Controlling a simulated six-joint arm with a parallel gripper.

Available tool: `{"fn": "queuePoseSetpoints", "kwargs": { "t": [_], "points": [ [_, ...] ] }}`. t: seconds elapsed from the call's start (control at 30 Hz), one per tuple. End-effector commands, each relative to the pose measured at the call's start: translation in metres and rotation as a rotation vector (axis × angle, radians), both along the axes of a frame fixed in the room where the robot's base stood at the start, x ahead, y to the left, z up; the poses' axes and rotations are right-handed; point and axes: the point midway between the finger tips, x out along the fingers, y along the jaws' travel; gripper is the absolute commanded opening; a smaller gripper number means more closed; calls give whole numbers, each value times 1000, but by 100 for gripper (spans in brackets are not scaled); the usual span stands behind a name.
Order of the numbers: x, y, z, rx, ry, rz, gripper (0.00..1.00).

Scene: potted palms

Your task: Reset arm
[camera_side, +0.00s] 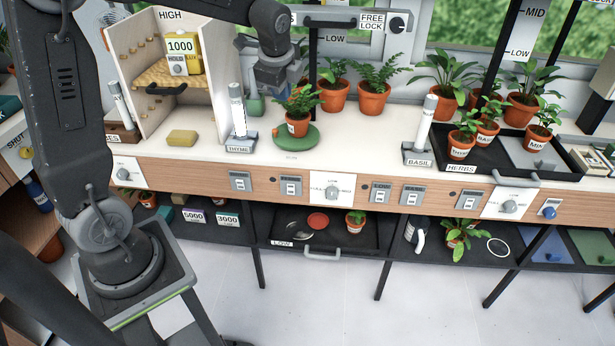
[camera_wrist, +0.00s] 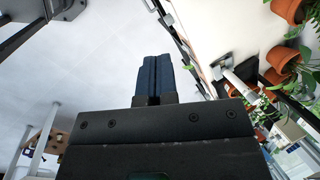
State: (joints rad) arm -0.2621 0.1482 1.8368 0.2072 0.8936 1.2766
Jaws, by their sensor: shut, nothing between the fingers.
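A wooden shelf box marked HIGH (camera_side: 132,62) stands left of my gripper. The THYME post (camera_side: 238,112) and BASIL post (camera_side: 425,122) rise from the bench (camera_side: 350,140). Several potted plants line the back, and a black HERBS tray (camera_side: 480,170) holds pots at right. The floor (camera_side: 330,300) is clear.

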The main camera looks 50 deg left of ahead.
Motion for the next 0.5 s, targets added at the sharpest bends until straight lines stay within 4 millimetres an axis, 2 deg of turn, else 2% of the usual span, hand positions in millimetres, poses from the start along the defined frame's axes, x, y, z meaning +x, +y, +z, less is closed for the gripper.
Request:
{"fn": "queuePoseSetpoints", "kwargs": {
  "t": [0.03, 0.2, 0.33, 0.5],
  "points": [
    [-17, -18, 15, -32, -51, 75, 0],
    [-75, -65, 42, -173, -189, 358, 0],
    [-122, -96, 50, -302, -273, 573, 0],
    [-174, -123, 46, -463, -340, 815, 0]
  ]
}}
